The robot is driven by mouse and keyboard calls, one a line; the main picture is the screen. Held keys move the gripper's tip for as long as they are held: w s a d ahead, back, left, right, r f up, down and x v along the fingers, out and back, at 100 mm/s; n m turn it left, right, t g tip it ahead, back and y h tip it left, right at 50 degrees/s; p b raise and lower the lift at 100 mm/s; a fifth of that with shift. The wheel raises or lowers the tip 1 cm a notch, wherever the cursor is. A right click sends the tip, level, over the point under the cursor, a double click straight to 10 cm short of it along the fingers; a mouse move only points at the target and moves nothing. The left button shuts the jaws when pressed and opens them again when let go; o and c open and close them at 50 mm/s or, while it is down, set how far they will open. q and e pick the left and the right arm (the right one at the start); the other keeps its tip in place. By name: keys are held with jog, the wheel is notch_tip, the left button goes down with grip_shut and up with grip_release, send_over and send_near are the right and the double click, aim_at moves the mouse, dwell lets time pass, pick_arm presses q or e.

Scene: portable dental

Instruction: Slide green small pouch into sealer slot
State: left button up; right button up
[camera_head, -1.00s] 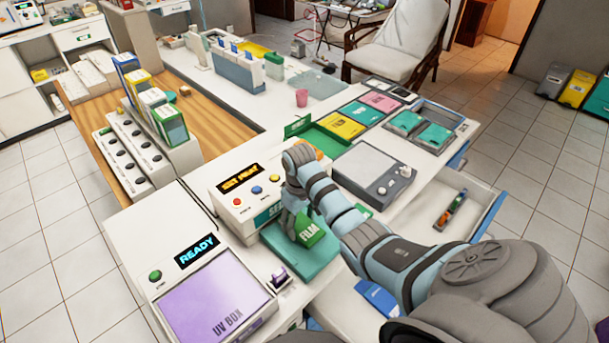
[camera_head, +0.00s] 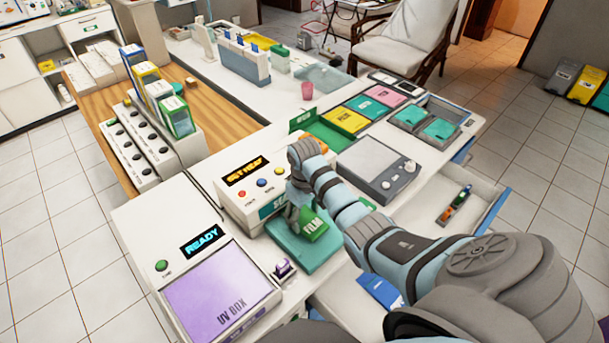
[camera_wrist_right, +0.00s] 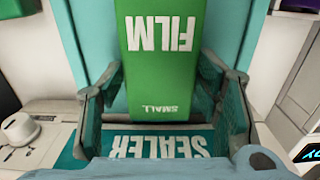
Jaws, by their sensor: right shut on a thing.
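The green small pouch (camera_head: 316,228), marked FILM, lies over the teal plate of the sealer (camera_head: 291,254). The white sealer body (camera_head: 240,205) has a lit orange display and coloured buttons. My right gripper (camera_head: 293,216) is shut on the pouch, at the sealer's front face. In the right wrist view, the pouch (camera_wrist_right: 160,50) shows between the two fingers (camera_wrist_right: 163,112), its SMALL end towards the SEALER lettering (camera_wrist_right: 155,143). The slot itself is hidden, so I cannot tell whether the pouch's end is inside it. My left gripper is out of view.
The UV box (camera_head: 222,300) stands at front left, its display reading READY. A grey device with knobs (camera_head: 378,165) stands right of the sealer. Coloured pouch stacks (camera_head: 345,121) and a tray with teal packs (camera_head: 437,130) lie behind. An open drawer (camera_head: 475,190) juts out at right.

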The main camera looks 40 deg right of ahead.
jog(key=o, duration=1.4)
jog(key=shift+c, duration=0.2)
notch_tip(320, 180, up, 8)
jog(key=shift+f, duration=0.2)
